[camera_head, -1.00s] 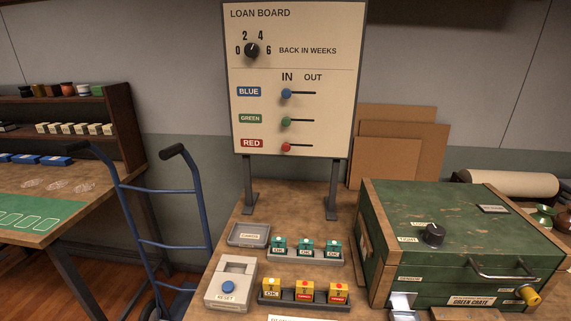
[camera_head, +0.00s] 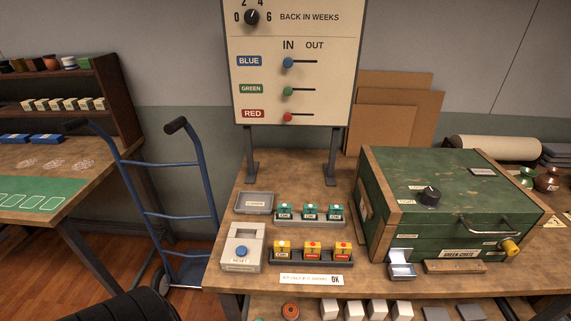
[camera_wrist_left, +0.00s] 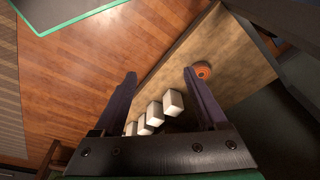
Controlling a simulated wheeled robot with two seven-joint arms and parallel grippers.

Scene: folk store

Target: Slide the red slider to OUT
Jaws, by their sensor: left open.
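The red slider (camera_head: 287,117) is a round red knob at the left, IN end of its short dark slot, beside the RED label (camera_head: 253,114) on the loan board (camera_head: 335,95). The blue slider (camera_head: 288,63) and the green slider (camera_head: 288,91) above it also stand at the IN end. My left gripper (camera_wrist_left: 165,95) is open in the left wrist view. Nothing is between its fingers but the view of the floor and a shelf with white blocks beyond. It is low and well away from the board. My right gripper is not in view.
The board stands on two posts on the wooden table. A green crate (camera_head: 400,190) stands to its right. In front are a reset box (camera_head: 228,262) and trays of small teal and yellow blocks. A blue hand truck (camera_head: 170,216) stands left of the table. Air before the board is clear.

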